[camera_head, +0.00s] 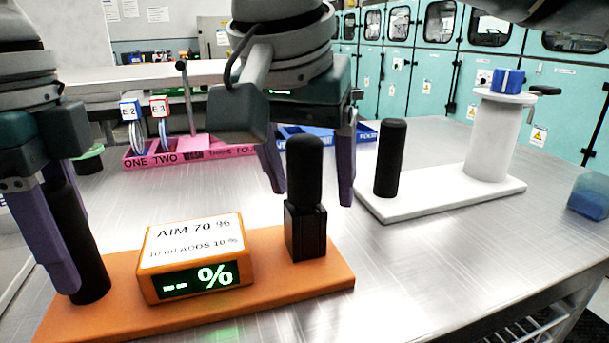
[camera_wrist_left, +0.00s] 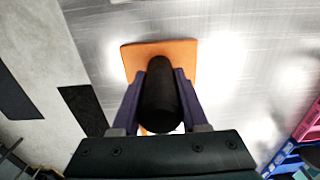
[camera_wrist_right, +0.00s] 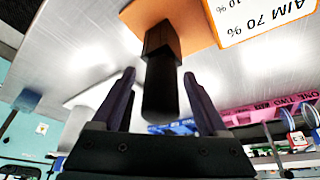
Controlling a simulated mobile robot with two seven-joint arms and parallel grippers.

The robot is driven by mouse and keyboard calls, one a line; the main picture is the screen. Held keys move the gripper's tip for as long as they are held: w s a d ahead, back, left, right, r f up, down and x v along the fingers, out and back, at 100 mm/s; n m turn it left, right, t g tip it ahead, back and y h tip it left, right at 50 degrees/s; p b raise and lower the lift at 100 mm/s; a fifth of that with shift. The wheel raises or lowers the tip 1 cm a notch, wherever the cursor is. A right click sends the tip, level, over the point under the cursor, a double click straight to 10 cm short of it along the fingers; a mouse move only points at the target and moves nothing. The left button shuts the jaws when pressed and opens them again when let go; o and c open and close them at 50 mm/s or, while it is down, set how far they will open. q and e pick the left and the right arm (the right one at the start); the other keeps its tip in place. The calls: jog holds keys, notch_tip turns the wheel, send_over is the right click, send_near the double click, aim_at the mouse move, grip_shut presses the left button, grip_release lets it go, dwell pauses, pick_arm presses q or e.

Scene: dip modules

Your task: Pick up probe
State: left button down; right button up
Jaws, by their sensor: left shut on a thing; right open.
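On the orange base (camera_head: 315,279), a black rounded handle (camera_head: 304,170) stands upright in a square black block; it looks like the probe. My right gripper (camera_head: 313,196) is open, its fingers on either side of this handle and apart from it. The right wrist view shows the handle (camera_wrist_right: 160,88) between the open fingers. My left gripper (camera_wrist_left: 160,88) is shut on a black upright cylinder (camera_head: 84,250) at the left end of the orange base. The orange display box (camera_head: 196,256) between them reads "-- %" under a label "AIM 70 %".
A white stand (camera_head: 445,190) at the right carries another black cylinder (camera_head: 390,158) and a white pedestal with a blue piece (camera_head: 507,80) on top. Pink (camera_head: 187,150) and blue trays lie behind. A blue container (camera_head: 589,196) sits at the right edge. The front right metal table is clear.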

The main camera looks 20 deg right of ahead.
grip_shut()
dwell(0.5)
